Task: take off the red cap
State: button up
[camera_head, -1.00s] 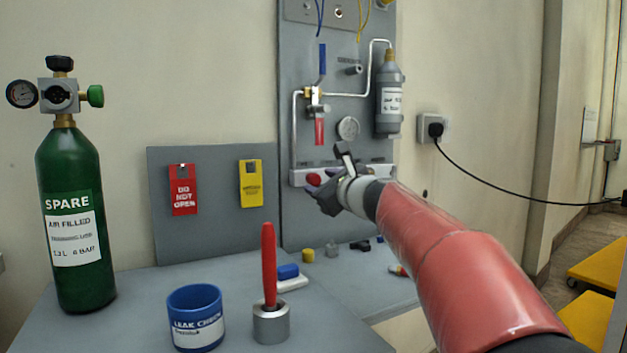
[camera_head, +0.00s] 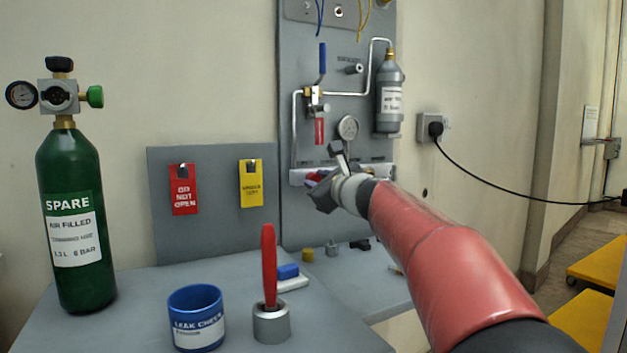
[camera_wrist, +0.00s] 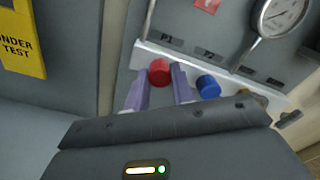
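The red cap (camera_wrist: 160,72) sits on a white strip (camera_wrist: 190,68) below the label P1 in the wrist view. My gripper (camera_wrist: 160,78) has its two purple fingers apart, with their tips on either side of the cap. The cap nearly fills the gap; I cannot tell whether the fingers touch it. In the head view my gripper (camera_head: 314,188) is at the panel's lower strip (camera_head: 298,178) and mostly hides the cap, with only a bit of red showing.
A blue cap (camera_wrist: 208,86) sits just right of the red one. A gauge (camera_head: 348,127) is above. A yellow tag (camera_head: 251,183) and red tag (camera_head: 184,189) hang left. A green cylinder (camera_head: 75,215), blue cup (camera_head: 196,318) and red-handled tool (camera_head: 269,265) stand on the bench.

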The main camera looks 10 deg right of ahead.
grip_shut()
jog(key=shift+n+b, duration=1.05)
jog(key=shift+n, duration=0.65)
jog(key=shift+n+b, duration=1.05)
jog(key=shift+n, duration=0.65)
jog(key=shift+n+b, duration=1.05)
jog(key=shift+n, duration=0.75)
